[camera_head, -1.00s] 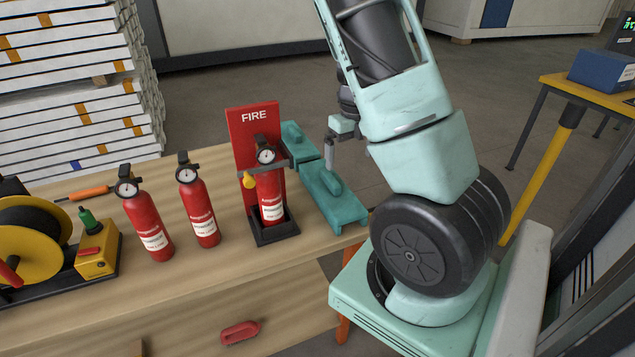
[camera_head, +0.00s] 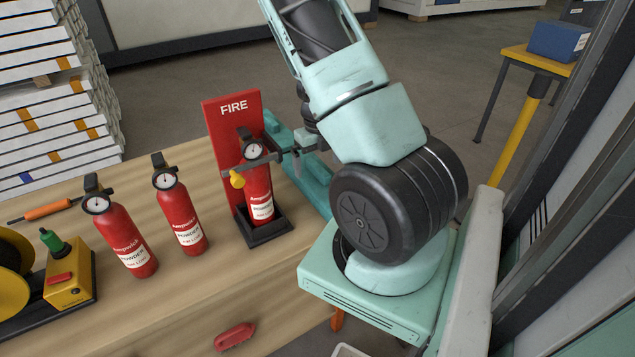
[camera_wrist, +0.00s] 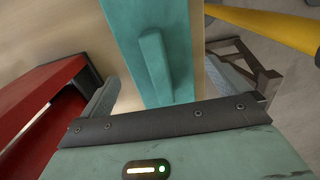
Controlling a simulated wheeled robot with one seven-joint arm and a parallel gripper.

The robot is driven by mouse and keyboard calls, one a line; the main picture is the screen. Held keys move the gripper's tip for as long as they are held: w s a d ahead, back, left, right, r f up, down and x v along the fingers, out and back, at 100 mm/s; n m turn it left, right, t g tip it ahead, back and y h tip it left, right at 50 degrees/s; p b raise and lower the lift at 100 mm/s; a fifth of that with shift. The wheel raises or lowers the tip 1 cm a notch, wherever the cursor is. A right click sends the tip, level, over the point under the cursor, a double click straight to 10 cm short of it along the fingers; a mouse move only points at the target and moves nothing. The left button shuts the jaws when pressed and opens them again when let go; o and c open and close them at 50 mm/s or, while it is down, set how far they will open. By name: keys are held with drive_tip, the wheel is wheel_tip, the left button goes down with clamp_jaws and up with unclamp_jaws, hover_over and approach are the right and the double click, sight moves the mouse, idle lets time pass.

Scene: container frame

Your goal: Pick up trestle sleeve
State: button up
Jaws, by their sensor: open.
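The trestle sleeve appears to be a long teal piece with a raised ridge (camera_head: 312,180), lying at the right end of the wooden table, partly hidden by my arm and the fire stand. In the wrist view the teal piece (camera_wrist: 125,20) runs up the picture, its ridge (camera_wrist: 155,65) in the middle. My gripper (camera_wrist: 168,85) is open, with its fingers apart on either side of the ridge and nothing held. In the head view my gripper (camera_head: 292,156) is over the teal piece, near the fire extinguisher. I cannot tell how high it is.
A red FIRE stand (camera_head: 222,130) holding an extinguisher (camera_head: 259,190) is close on the left of my gripper. Two more extinguishers (camera_head: 182,215) (camera_head: 127,240) and a yellow reel (camera_head: 70,280) stand farther left. A yellow rail (camera_wrist: 270,28) shows right in the wrist view.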

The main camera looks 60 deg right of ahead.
sight(318, 181)
drive_tip(key=shift+s+a+f+b, duration=0.1)
drive_tip(key=shift+f+b, duration=0.15)
drive_tip(key=shift+f, duration=1.55)
drive_tip(key=shift+s+f+b, duration=0.1)
drive_tip(key=shift+f+b, duration=0.1)
drive_tip(key=shift+f, duration=1.55)
drive_tip(key=shift+w, duration=0.1)
drive_tip(key=c, duration=0.8)
